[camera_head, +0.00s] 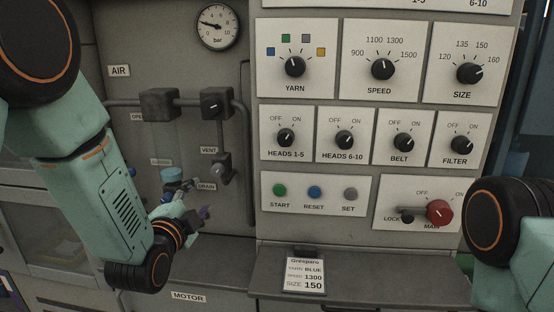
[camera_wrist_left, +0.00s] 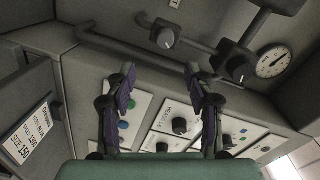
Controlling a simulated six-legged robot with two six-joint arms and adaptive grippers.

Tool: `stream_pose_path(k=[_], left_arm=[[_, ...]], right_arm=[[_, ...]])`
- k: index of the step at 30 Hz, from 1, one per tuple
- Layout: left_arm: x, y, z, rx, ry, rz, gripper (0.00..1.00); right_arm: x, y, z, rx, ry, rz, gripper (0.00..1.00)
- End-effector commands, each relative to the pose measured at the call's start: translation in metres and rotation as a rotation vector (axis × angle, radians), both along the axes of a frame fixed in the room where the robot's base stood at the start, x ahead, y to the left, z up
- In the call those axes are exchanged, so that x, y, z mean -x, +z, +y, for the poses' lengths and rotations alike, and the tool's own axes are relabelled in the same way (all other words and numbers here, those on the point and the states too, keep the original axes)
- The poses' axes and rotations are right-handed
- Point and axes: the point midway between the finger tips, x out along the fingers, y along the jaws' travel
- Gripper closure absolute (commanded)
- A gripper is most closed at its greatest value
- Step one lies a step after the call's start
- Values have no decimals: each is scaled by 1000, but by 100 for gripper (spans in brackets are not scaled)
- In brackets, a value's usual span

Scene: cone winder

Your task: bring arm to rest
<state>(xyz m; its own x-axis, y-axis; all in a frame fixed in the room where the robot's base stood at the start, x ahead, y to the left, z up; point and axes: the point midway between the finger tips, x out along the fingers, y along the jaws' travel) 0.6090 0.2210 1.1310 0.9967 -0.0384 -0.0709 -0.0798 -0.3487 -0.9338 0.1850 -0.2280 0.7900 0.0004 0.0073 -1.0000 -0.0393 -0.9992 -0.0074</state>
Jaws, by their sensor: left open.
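My left gripper (camera_head: 190,198) is in front of the left part of the machine, near the drain label, at the end of my left arm, which comes in from the left. In the left wrist view the left gripper (camera_wrist_left: 162,85) shows two purple-and-black fingers standing wide apart, with nothing between them. It is open and empty. My right arm shows only in part at the right edge of the head view, and its gripper is out of view.
The panel holds the yarn (camera_head: 295,67), speed (camera_head: 382,66) and size (camera_head: 469,73) knobs, smaller switches, and a red main switch (camera_head: 439,212). An order card (camera_head: 304,274) stands on the ledge. Air pipes and valves (camera_head: 159,104) lie behind my left arm.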

Motion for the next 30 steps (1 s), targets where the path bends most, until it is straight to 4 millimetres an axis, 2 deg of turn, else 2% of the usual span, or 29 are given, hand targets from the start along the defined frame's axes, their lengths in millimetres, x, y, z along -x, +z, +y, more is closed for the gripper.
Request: stream_pose_path(k=[5, 9, 11, 15, 17, 21, 27, 30], left_arm=[[22, -49, 2, 346, 68, 203, 47], [66, -133, 4, 609, 199, 437, 47], [88, -167, 4, 694, 264, 527, 47], [147, -240, 5, 851, 435, 718, 47], [175, -268, 6, 903, 515, 793, 47], [245, -328, 6, 981, 704, 959, 47], [350, -396, 6, 976, 926, 1171, 47], [390, -419, 6, 943, 980, 1247, 47]], right_arm=[[0, -1, 0, 0, 0, 0, 66], [0, -14, 0, 0, 0, 0, 66], [0, -19, 0, 0, 0, 0, 66], [0, -33, 0, 0, 0, 0, 66], [0, -39, 0, 0, 0, 0, 66], [0, -55, 0, 0, 0, 0, 66], [0, -80, 0, 0, 0, 0, 66], [0, -91, 0, 0, 0, 0, 66]])
